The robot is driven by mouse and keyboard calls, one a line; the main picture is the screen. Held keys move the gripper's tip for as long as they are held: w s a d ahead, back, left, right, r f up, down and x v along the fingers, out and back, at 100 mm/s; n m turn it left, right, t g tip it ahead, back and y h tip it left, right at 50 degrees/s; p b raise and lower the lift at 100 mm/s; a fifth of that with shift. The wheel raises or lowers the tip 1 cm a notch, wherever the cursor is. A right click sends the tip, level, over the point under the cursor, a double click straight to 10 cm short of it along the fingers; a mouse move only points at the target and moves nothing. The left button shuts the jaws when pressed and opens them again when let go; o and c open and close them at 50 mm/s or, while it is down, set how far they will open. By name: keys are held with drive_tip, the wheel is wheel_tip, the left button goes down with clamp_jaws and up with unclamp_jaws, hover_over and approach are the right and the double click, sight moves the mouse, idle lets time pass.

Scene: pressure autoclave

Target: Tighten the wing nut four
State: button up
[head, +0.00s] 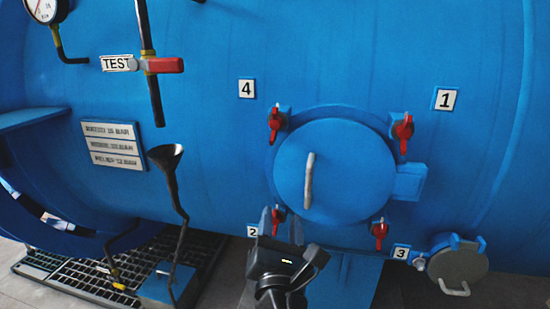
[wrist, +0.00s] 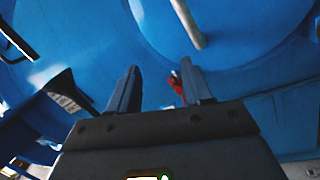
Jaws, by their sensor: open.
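The red wing nut four (head: 275,121) sits on the upper-left lug of the round blue hatch (head: 335,180), below and right of the "4" label (head: 247,89). My gripper (head: 281,219) is open at the hatch's lower left, below wing nut four. In the head view its fingers stand around or in front of wing nut two (head: 278,213), beside the "2" label (head: 252,230). In the wrist view my gripper (wrist: 160,72) has its two dark fingers apart. A red wing nut (wrist: 176,84) shows near the right finger, partly hidden; contact cannot be told.
Other red wing nuts sit at the hatch's upper right (head: 403,132) and lower right (head: 380,233). A grey handle (head: 309,181) stands out from the hatch. A black funnel pipe (head: 170,185) rises at the left. The blue wall above the hatch is clear.

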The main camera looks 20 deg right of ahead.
sight(275, 126)
drive_tip(key=w+a+r+n+h, duration=0.1)
drive_tip(key=w+r+h, duration=0.15)
drive_tip(key=r, duration=0.35)
drive_tip(key=w+a+r+h, duration=0.1)
drive_tip(key=w+r+h, duration=0.15)
drive_tip(key=r, duration=0.35)
drive_tip(key=shift+s+d+r+p+x, duration=0.15)
drive_tip(key=shift+p+x, duration=0.15)
drive_tip(key=shift+x, duration=0.95)
drive_tip(key=shift+s+d+r+p+x, duration=0.15)
drive_tip(key=shift+p+x, duration=0.1)
drive_tip(key=shift+x, duration=0.95)
drive_tip(key=shift+s+d+p+x, duration=0.15)
drive_tip(key=shift+p+x, duration=0.15)
drive_tip(key=shift+x, duration=0.95)
drive_tip(key=shift+c, duration=0.4)
clamp_jaws()
